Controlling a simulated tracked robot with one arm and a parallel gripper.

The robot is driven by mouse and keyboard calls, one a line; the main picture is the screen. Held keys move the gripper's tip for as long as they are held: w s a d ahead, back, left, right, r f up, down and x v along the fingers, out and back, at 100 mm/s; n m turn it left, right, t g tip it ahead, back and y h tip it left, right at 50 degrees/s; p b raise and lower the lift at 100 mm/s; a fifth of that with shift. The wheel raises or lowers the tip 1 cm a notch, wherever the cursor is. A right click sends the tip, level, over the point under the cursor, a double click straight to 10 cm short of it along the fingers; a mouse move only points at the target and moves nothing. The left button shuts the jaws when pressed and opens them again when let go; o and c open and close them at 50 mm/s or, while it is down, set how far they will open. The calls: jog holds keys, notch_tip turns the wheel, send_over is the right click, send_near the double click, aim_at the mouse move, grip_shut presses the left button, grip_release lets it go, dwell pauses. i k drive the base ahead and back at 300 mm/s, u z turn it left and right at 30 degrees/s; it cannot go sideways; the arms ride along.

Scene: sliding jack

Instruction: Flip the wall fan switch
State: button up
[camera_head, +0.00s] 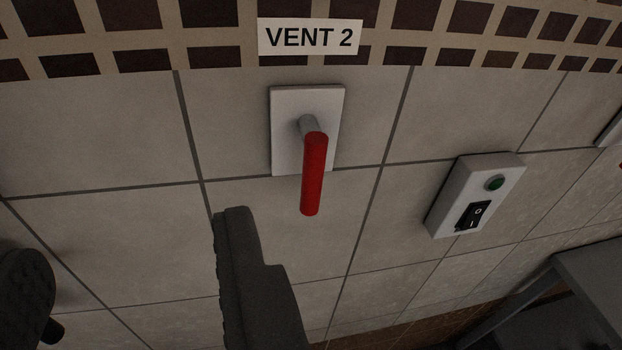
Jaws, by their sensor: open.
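A red lever (314,175) on a white wall plate (288,140) hangs down under a "VENT 2" label (310,37).
The wall has pale tiles (90,130) with a band of dark small tiles (210,57) along the top. A grey table-like piece (597,277) stands at the lower right. Part of another white wall fitting (611,130) shows at the right edge.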

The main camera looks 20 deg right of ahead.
aim_at(472, 219)
jog(key=z, duration=1.1)
